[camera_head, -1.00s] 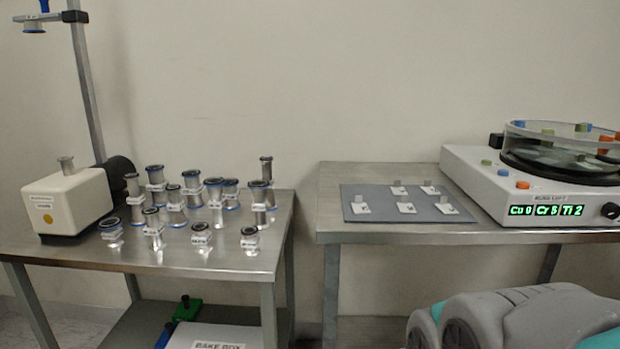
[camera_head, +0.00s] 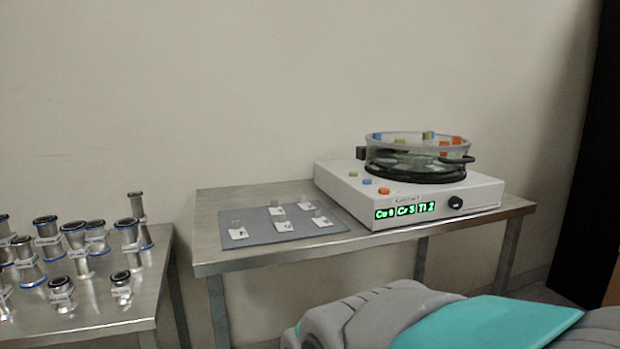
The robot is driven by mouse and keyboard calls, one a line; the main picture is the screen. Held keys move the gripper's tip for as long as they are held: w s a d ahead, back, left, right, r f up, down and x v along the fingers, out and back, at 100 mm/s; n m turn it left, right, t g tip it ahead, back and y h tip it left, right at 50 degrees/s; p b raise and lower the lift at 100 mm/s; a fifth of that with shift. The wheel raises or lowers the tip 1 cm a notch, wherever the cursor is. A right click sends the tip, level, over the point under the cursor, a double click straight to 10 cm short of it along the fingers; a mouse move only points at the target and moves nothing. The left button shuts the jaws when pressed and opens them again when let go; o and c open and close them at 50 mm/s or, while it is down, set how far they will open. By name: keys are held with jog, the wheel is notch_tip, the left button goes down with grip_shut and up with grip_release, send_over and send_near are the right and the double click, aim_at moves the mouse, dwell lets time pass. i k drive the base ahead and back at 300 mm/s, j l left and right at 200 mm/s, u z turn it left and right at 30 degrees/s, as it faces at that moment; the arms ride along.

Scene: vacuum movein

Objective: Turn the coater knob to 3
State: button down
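The coater (camera_head: 340,180) is a white box on the right-hand metal table, with a round glass-walled chamber (camera_head: 418,152) on top. Its black knob (camera_head: 456,202) is on the front face, right of a green lit display (camera_head: 405,210) that reads Cu 0, Cr 3 or 5, Ti 2. The knob's setting is too small to read. My grey and teal arm shows at the bottom right, in front of the table and apart from the coater. My gripper is not in view.
A grey mat (camera_head: 262,236) with several small labelled samples lies left of the coater. The left table (camera_head: 135,300) holds several metal flanged fittings (camera_head: 75,240). A gap separates the tables. A dark upright panel (camera_head: 592,170) stands at the far right.

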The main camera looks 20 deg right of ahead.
aim_at(456, 203)
jog(key=z, duration=1.5)
